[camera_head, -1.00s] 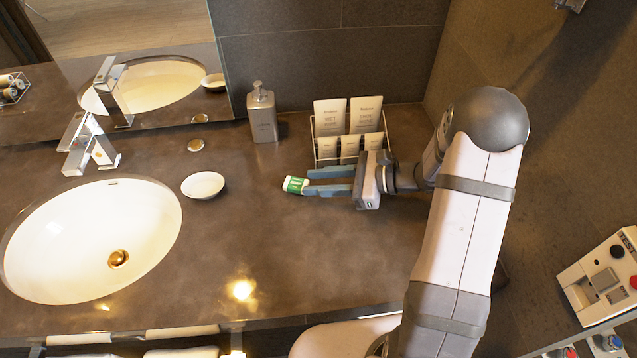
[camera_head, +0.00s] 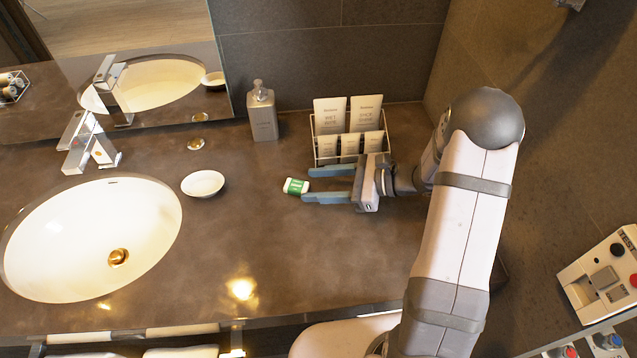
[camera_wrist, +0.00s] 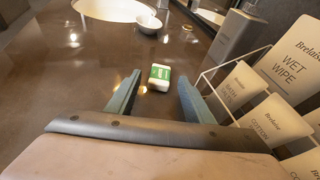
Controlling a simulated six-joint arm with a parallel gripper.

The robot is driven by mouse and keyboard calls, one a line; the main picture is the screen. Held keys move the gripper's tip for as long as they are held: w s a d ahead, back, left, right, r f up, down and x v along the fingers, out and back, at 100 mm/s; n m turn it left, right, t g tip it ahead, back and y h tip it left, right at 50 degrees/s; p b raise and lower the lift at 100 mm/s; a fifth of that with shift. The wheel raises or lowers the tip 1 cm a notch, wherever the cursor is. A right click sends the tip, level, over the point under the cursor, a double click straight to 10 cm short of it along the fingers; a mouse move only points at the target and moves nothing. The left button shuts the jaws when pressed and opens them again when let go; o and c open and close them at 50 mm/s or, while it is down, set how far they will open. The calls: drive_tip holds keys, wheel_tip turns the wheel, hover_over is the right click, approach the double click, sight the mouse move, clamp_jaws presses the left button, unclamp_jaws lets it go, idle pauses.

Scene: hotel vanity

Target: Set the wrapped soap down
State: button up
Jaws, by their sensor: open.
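The wrapped soap (camera_head: 296,186) is a small white block with a green band. It lies on the brown counter (camera_head: 260,220), to the right of a small white dish (camera_head: 203,184). In the wrist view the soap (camera_wrist: 159,77) lies on the counter ahead of the gap between the fingers (camera_wrist: 160,88), clear of both.
A wire rack (camera_head: 325,147) of printed packets stands close behind my gripper. A grey pump bottle (camera_head: 263,115) stands at the back. A white sink (camera_head: 90,240) and chrome faucet (camera_head: 88,143) are on the left. The front counter is clear.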

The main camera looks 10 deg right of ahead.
drive_tip(key=shift+r, duration=0.25)
drive_tip(key=shift+d, duration=0.35)
drive_tip(key=b+v, duration=0.2)
drive_tip(key=v, duration=0.9)
drive_tip(key=shift+s+d+r, duration=0.1)
drive_tip(key=shift+s+d, duration=0.05)
